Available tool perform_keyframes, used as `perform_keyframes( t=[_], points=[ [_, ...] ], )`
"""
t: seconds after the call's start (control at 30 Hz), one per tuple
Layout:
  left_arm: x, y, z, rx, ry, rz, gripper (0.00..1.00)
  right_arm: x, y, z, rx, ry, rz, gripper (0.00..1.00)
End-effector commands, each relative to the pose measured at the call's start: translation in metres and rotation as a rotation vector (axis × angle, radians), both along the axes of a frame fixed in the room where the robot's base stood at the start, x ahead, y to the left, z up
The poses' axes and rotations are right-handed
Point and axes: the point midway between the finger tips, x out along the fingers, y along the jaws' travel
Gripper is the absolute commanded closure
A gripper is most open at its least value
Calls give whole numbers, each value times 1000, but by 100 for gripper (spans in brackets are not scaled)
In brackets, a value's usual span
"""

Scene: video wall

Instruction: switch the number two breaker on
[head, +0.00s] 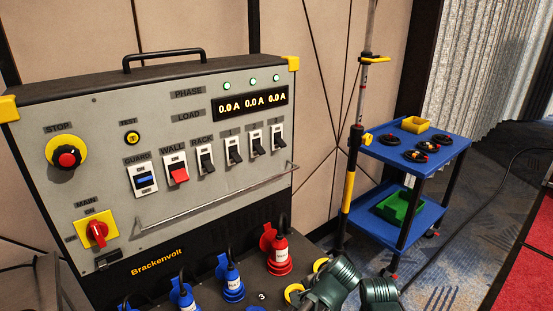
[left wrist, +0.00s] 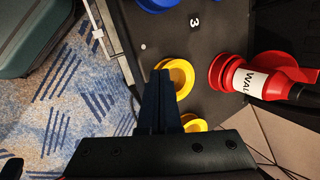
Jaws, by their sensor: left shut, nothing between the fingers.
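The grey power distribution box (head: 110,190) stands at the left in the head view. On its front is a row of breakers. The number two breaker (head: 257,145) is a black lever in a white frame, between breaker 1 (head: 234,151) and breaker 3 (head: 278,138). Its lever position is too small to tell for sure. My left gripper (left wrist: 163,74) is shut and empty in the left wrist view, over the dark socket deck near a yellow socket (left wrist: 182,77), well away from the breakers. My right gripper is not in view.
A metal rail (head: 220,194) runs below the breakers. Red (head: 278,255) and blue (head: 232,285) plugs stand up from the deck. A pole (head: 353,165) and a blue cart (head: 440,150) with cables stand to the right.

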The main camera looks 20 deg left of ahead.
Motion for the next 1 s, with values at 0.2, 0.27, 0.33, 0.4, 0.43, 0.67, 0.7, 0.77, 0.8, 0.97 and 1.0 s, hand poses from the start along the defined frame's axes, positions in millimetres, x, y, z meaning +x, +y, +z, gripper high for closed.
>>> perform_keyframes(
  t=[0.2,0.27,0.33,0.4,0.43,0.67,0.7,0.77,0.8,0.97,1.0],
  points=[
    [25,28,22,170,-4,-128,100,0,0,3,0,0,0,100],
    [33,37,30,227,-1,-171,100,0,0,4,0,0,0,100],
    [43,49,42,308,9,-224,100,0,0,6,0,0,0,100],
    [55,62,57,406,25,-287,100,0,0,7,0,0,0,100],
    [61,67,64,453,35,-316,100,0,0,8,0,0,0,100],
    [107,108,145,924,212,-557,100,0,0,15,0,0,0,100],
    [113,112,159,1002,256,-589,100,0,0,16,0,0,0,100],
    [121,117,179,1111,321,-631,100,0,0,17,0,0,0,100],
    [126,118,191,1177,366,-652,100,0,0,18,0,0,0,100],
    [140,121,228,1375,518,-708,100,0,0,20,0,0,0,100],
    [142,121,234,1408,547,-715,100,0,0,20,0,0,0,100]
  ],
)
